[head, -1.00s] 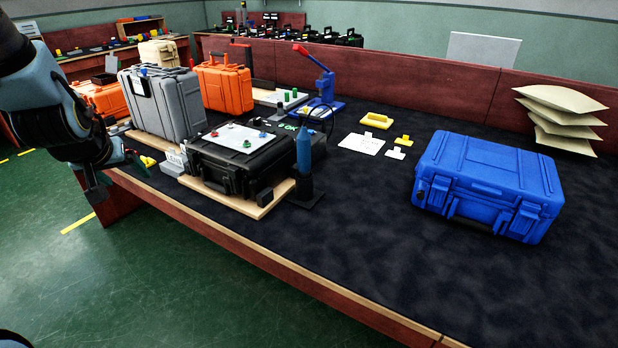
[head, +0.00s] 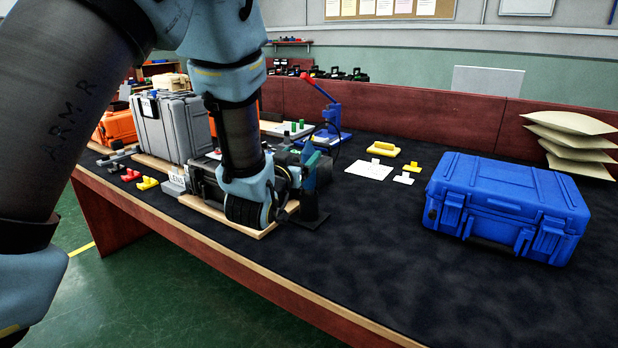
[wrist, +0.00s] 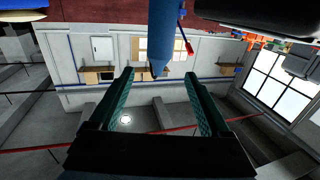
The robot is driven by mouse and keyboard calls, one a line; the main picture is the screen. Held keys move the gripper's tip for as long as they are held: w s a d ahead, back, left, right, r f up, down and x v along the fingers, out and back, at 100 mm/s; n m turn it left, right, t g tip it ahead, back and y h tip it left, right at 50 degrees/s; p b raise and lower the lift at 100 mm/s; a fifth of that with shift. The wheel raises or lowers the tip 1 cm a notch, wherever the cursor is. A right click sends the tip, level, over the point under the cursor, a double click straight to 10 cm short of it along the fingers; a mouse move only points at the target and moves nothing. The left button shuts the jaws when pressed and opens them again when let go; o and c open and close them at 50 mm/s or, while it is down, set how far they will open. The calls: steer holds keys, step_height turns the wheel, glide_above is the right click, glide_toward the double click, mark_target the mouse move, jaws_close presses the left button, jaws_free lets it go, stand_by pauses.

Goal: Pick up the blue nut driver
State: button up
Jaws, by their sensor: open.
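The blue nut driver (wrist: 163,36) shows in the wrist view as a blue shaft coming down from the top edge. Its narrow end lies between the tips of my gripper (wrist: 159,74), with a gap on both sides. The two green fingers are spread and hold nothing. In the head view my gripper (head: 310,160) is at the black stand (head: 309,216) near the front of the bench. My wrist and fingers hide most of the nut driver there, so contact cannot be judged.
A black case (head: 205,183) on a wooden board is just left of my gripper, with a grey case (head: 172,128) beyond it. A blue press (head: 331,122) stands behind. A blue case (head: 507,208) is at right. The front right bench surface is clear.

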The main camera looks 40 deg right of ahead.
mark_target(307, 154)
steer(key=shift+f+p+x, duration=0.2)
steer(key=shift+p+x, duration=0.1)
steer(key=shift+x, duration=0.75)
steer(key=shift+f+p+x, duration=0.25)
steer(key=shift+p+x, duration=0.1)
steer(key=shift+x, duration=0.7)
steer(key=shift+f+p+x, duration=0.2)
steer(key=shift+p+x, duration=0.1)
steer(key=shift+x, duration=0.75)
steer(key=shift+s, duration=0.1)
steer(key=shift+c, duration=0.3)
jaws_close()
